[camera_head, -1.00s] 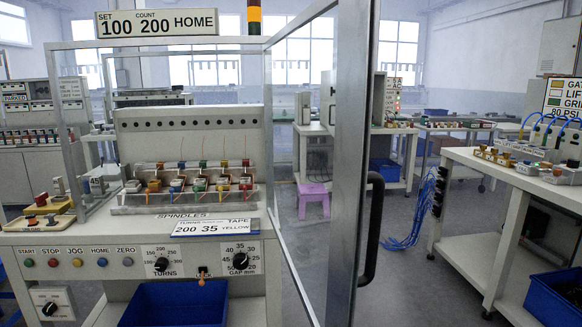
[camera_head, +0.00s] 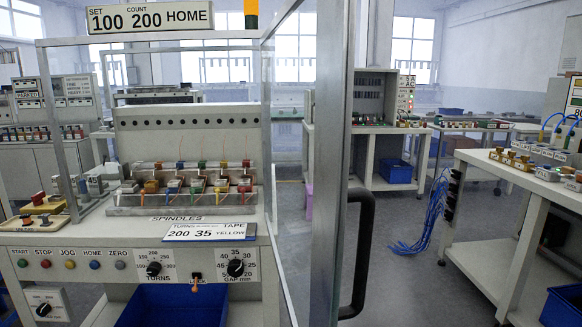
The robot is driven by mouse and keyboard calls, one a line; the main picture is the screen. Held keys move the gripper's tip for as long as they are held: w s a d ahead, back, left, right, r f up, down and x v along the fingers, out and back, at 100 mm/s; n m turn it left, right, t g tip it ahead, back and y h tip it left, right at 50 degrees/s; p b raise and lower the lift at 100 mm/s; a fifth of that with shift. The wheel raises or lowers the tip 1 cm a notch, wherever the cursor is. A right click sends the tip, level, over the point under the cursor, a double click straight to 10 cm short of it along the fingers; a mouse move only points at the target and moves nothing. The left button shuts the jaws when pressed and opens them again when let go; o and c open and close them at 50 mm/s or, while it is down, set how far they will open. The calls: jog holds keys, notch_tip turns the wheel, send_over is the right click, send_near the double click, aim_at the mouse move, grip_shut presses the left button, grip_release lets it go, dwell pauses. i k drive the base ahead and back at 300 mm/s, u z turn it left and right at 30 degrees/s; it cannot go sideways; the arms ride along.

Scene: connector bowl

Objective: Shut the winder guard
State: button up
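The winder (camera_head: 185,130) stands at the left with its row of spindles and bobbins (camera_head: 185,182) uncovered at the front. Its guard is a clear panel door (camera_head: 292,110) in a grey metal frame. It stands open, swung out towards me from the right front post of the machine. The guard's free edge (camera_head: 337,130) is close to me near the middle of the view. A black bar handle (camera_head: 364,255) is on the right side of that edge. My gripper is not in view, and nothing is seen touching the guard or handle.
The winder's control panel (camera_head: 125,264) has buttons and knobs, with a blue bin (camera_head: 175,303) below. A white bench (camera_head: 500,215) stands at the right, with blue cables (camera_head: 432,215) hanging at its left end. The floor (camera_head: 410,285) between guard and bench is clear.

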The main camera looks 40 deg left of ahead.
aim_at(336, 27)
jog(key=z, duration=0.05)
jog(key=i, duration=0.9)
jog(key=u, duration=2)
